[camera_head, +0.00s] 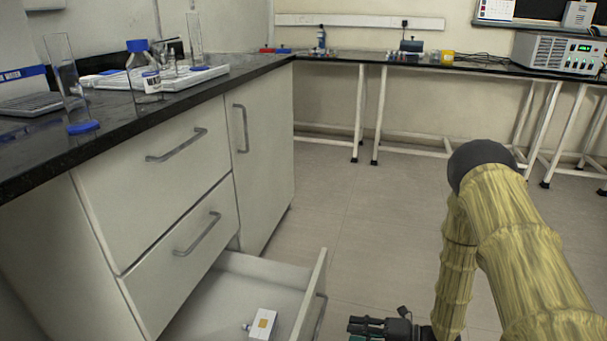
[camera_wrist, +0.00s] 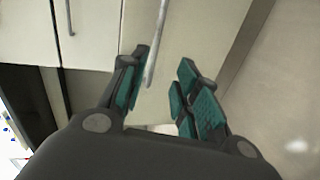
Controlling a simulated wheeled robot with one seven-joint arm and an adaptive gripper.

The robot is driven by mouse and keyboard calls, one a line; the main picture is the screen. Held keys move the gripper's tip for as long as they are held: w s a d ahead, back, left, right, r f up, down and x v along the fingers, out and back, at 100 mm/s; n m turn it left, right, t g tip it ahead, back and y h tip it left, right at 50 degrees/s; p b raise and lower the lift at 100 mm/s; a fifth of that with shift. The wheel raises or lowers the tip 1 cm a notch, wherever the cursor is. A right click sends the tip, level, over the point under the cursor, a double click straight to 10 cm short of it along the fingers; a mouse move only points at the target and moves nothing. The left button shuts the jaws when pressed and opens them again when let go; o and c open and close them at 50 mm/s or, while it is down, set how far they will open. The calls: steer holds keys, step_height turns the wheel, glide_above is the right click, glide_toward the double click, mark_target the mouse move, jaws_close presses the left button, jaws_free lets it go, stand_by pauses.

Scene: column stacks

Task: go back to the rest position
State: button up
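My gripper (camera_wrist: 163,65) is open in the wrist view, with a clear gap between its teal-padded fingers. A grey bar handle (camera_wrist: 155,45) shows close by the left fingertip; I cannot tell how near it is in depth. In the head view my gripper (camera_head: 383,329) is at the bottom edge, partly cut off, to the right of the open bottom drawer (camera_head: 313,285) and apart from its handle (camera_head: 320,315). A small white block with a yellow patch (camera_head: 262,324) lies in that drawer.
The two upper drawers (camera_head: 160,195) and the cabinet door (camera_head: 262,160) are shut. The black counter (camera_head: 150,115) holds a blue-capped bottle (camera_head: 143,70) and glass cylinders. A far bench (camera_head: 470,68) carries equipment. The floor (camera_head: 370,215) between is clear.

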steer(key=s+f+m+h, duration=0.9)
steer(key=s+f+m, duration=0.2)
steer(key=m, duration=0.7)
steer(key=s+d+m+g+h, duration=0.2)
steer(key=s+m+g+h, duration=0.1)
steer(key=s+m, duration=0.55)
steer(key=s+d+m+g+h, duration=0.25)
steer(key=s+m, duration=0.25)
steer(key=s, duration=0.7)
step_height(320, 180, up, 37)
steer(key=p, duration=3.7)
steer(key=shift+a, duration=0.35)
steer(key=shift+s, duration=0.1)
